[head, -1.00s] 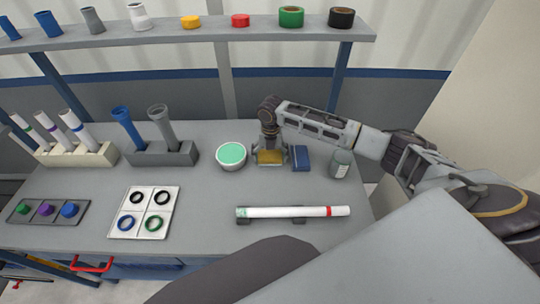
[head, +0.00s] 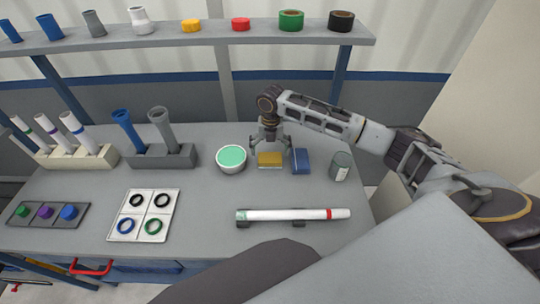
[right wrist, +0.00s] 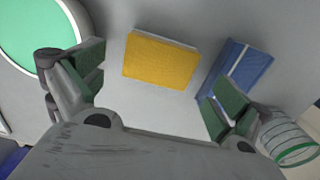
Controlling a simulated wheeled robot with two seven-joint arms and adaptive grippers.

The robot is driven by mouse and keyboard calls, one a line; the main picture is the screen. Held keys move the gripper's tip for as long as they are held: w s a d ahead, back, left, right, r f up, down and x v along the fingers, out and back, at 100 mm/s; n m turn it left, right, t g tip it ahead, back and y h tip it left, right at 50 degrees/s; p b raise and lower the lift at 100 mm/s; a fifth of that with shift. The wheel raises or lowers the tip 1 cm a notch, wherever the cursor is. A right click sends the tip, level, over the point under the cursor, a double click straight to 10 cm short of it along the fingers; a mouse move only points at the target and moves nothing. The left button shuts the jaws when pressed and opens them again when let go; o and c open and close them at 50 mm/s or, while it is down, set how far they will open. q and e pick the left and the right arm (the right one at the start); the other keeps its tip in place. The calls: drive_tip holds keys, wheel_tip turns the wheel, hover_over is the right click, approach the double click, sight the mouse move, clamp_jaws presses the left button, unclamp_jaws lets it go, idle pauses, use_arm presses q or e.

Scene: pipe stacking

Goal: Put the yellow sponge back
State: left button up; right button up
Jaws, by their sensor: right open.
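The yellow sponge (head: 270,160) lies on the grey table, between a bowl with green content and a blue block. It also shows in the right wrist view (right wrist: 160,61), lying flat beyond the fingertips. My right gripper (head: 270,141) is open above and just behind the sponge, apart from it and empty. In the right wrist view its two fingers (right wrist: 158,100) stand wide apart, with the sponge in line with the gap. My left gripper is not in view.
The bowl (head: 231,159) stands left of the sponge. A white tube (head: 293,214) lies on a holder in front. A shelf (head: 220,36) with several rings and fittings runs behind.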

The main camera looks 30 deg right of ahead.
sight(270, 157)
wheel_tip(270, 157, up, 7)
idle(0.4)
drive_tip(key=shift+s, duration=0.15)
idle(0.7)
